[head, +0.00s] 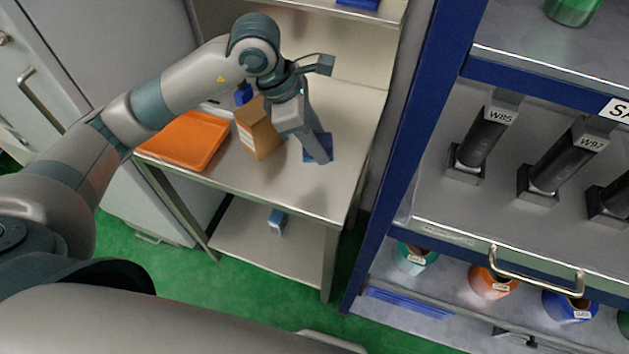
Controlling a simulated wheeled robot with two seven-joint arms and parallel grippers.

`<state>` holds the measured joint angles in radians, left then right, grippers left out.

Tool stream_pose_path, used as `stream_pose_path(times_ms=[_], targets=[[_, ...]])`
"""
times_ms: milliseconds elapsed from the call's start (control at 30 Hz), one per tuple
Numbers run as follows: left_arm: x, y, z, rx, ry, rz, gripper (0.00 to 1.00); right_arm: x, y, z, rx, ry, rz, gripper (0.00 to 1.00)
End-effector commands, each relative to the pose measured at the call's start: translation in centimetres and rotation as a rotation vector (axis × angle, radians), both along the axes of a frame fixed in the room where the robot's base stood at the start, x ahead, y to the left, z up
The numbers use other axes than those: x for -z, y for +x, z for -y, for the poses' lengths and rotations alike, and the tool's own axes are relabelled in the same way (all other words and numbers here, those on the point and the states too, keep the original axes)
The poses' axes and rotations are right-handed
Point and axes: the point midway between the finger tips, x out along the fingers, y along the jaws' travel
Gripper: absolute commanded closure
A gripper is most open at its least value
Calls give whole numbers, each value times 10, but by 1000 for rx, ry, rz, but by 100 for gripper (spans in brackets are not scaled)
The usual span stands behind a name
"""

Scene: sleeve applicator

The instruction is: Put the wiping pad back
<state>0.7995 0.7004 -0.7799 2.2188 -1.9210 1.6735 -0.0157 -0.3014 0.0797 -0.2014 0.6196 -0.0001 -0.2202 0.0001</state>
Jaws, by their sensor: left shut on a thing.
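My left gripper (319,157) reaches down over the steel side table (345,120), right of the brown box. It is shut on a flat dark blue pad (327,141), which looks like the wiping pad. The fingers cover the pad's middle, and its edges show on both sides. The pad is at or just above the table top; I cannot tell whether it touches. My right gripper is not in view.
An orange tray (187,139) and an open brown cardboard box (259,130) stand left of the gripper. A small blue object (243,95) is behind the box. A blue-framed rack (400,160) rises on the right. The table's front right is clear.

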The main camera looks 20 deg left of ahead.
Motion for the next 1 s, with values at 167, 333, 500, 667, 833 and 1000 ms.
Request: stream_pose_path(times_ms=[167,333,500,667,833,1000], targets=[[0,0,0,1,0,0,81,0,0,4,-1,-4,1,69],[3,0,0,0,-1,-3,81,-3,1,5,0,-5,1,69],[22,-1,-1,0,1,-6,81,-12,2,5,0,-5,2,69],[47,-1,-1,1,1,-6,81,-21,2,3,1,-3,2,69],[61,0,0,2,0,-2,81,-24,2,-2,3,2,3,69],[63,0,0,2,-1,0,81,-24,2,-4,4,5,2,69]])
